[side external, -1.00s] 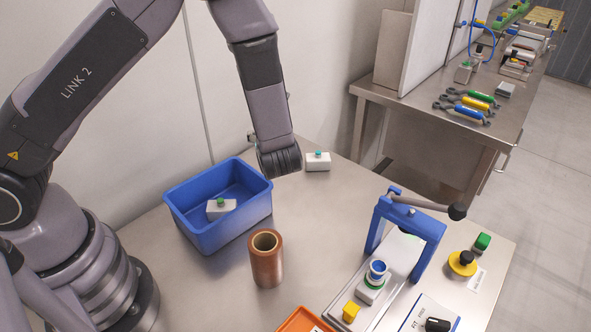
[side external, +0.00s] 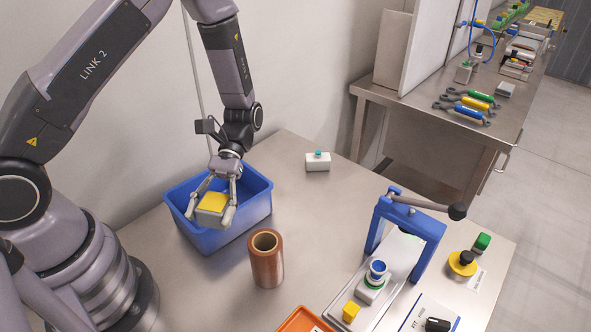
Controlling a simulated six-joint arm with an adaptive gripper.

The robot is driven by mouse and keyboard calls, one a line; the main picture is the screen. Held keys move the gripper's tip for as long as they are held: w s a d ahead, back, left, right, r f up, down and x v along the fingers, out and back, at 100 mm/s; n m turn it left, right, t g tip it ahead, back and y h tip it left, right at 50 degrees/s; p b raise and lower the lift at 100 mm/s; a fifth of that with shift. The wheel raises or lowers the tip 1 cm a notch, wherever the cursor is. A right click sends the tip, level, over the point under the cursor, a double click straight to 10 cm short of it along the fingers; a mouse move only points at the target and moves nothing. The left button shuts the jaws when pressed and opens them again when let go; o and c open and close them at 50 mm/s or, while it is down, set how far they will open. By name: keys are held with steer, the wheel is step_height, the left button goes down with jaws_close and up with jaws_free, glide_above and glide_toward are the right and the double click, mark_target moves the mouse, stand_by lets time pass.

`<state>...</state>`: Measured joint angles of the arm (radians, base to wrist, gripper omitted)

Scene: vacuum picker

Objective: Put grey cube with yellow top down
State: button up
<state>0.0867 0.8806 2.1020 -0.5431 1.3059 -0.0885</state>
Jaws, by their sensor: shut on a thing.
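The grey cube with yellow top (side external: 212,203) is between the fingers of my gripper (side external: 211,212). My gripper is shut on it and points down over the blue bin (side external: 258,205). The cube's yellow face is up, near the front part of the bin. I cannot tell how far the cube is above the bin floor. The bin's inside is partly hidden by my gripper and the cube.
A copper-coloured cylinder (side external: 267,262) stands right of the bin. A white box with a teal button (side external: 317,163) sits behind. A blue press frame (side external: 408,222), a small yellow block (side external: 351,311) and an orange tray (side external: 303,322) are at the right and front.

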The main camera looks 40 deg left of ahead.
steer(key=w+d+r+n+t+h, duration=0.2)
steer(key=w+d+n+t+h, duration=0.4)
steer(key=w+n, duration=0.25)
steer(key=shift+m+t, duration=0.25)
steer(key=shift+t, duration=0.15)
steer(key=f, duration=0.3)
steer(key=a+f, duration=0.1)
steer(key=shift+w+f, duration=0.2)
steer(key=shift+f, duration=0.15)
glide_above(336, 245)
step_height(336, 245, down, 10)
steer(key=shift+s+f, duration=0.1)
steer(key=shift+s, duration=0.05)
steer(key=shift+f, duration=1.65)
steer(key=o, duration=1.2)
steer(key=shift+f, duration=0.1)
steer(key=shift+c, duration=0.2)
